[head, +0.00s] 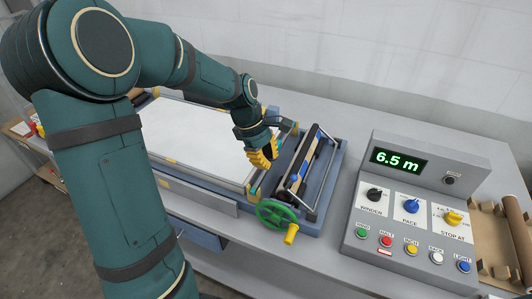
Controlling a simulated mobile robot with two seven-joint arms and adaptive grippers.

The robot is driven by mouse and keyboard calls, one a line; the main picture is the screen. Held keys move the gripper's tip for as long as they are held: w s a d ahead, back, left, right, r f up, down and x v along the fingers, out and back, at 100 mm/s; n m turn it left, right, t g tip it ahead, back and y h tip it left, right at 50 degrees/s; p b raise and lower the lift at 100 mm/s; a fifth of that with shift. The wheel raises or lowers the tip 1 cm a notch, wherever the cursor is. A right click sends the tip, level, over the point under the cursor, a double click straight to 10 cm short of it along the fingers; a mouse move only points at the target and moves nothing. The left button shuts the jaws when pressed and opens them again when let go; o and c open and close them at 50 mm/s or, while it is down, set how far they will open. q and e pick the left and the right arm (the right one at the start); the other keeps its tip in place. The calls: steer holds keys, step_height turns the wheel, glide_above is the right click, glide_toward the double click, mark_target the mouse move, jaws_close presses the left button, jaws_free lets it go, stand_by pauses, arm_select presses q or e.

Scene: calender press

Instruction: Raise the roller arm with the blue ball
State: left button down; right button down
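The calender press (335,165) stands on the grey table, with a dark roller and a metal frame between blue side walls. A small blue spot (295,179), which looks like the blue ball, shows at the near end of the roller. My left gripper (262,157) has yellow fingers and points down just left of the roller, over the right edge of the white bed. It looks apart from the blue ball. Its fingers overlap in this view, so I cannot tell whether they are open. My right gripper is not in view.
A green handwheel with a yellow handle (290,235) sticks out at the press's near side. A grey control box (415,215) with knobs, buttons and a "6.5 m" display stands to the right. A brown tray (492,250) with a roll lies at far right.

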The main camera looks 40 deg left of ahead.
arm_select(q)
steer(key=x, duration=0.5)
steer(key=shift+d+f+b, duration=0.1)
steer(key=shift+f+b, duration=0.2)
steer(key=shift+w+d+r, duration=0.2)
steer(key=shift+d+r, duration=0.75)
steer(key=shift+d, duration=0.25)
steer(key=shift+d+r+p, duration=0.25)
steer(key=shift+d+p, duration=0.05)
steer(key=shift+d, duration=0.1)
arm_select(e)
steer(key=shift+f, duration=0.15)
arm_select(q)
steer(key=shift+w+r, duration=0.1)
